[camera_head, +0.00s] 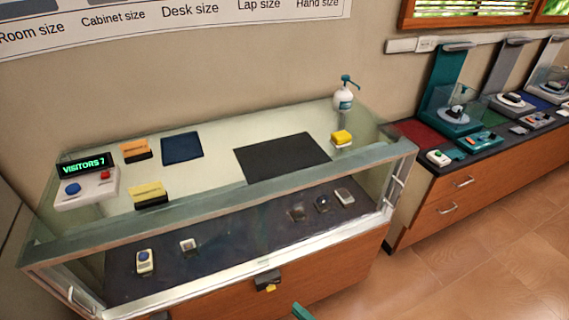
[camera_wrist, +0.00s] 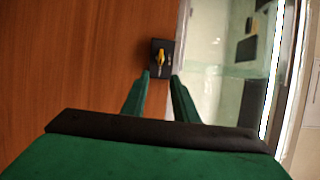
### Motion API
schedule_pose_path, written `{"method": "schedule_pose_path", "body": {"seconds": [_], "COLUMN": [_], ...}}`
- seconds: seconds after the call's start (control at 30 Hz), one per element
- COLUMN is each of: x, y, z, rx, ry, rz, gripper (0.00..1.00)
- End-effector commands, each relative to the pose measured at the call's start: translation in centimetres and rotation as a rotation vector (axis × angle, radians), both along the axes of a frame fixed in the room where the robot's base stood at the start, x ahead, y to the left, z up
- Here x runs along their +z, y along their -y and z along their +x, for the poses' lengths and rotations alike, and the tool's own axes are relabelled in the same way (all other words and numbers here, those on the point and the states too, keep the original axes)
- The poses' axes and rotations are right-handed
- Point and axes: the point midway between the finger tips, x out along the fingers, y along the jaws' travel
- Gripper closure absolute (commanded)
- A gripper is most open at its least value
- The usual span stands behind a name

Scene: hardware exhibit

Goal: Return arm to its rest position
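My gripper (camera_wrist: 160,78) shows in the wrist view as two green fingers standing apart with nothing between them. In the head view only a small green piece of my arm (camera_head: 301,312) shows at the bottom edge. Beyond the fingertips in the wrist view is a dark lock block with a yellow key (camera_wrist: 160,57) on the wooden front of the display case. The same lock (camera_head: 267,281) shows in the head view below the glass. I cannot tell the exact gap between the fingers and the lock.
The glass display case (camera_head: 230,208) fills the head view's middle, with a visitor counter (camera_head: 86,183), a pump bottle (camera_head: 344,98) and a dark mat (camera_head: 283,157) on top. A wooden cabinet (camera_head: 450,192) with exhibits stands at right. Tiled floor (camera_head: 490,260) at lower right is clear.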

Motion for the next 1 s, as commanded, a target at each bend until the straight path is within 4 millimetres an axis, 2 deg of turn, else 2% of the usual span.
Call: {"method": "schedule_pose_path", "body": {"seconds": [0.17,0.27,0.4,0.5,0.6,0.77,0.87,1.0], "x": [-1.2,-3.8,-8.5,-11.1,-12.7,-13.1,-12.0,-8.8], "y": [-0.7,-2.1,-4.1,-4.9,-5.3,-5.1,-4.7,-4.2], "z": [-0.9,-2.9,-7.6,-11.2,-14.7,-19.8,-22.4,-25.4], "rx": [0.002,0.008,0.007,0.001,-0.011,-0.038,-0.064,-0.104], "ry": [-0.035,-0.113,-0.258,-0.343,-0.403,-0.448,-0.443,-0.395], "rz": [-0.028,-0.097,-0.26,-0.395,-0.533,-0.756,-0.892,-1.071], "gripper": [0.73,0.73,0.73,0.73,0.73,0.73,0.73,0.73]}}
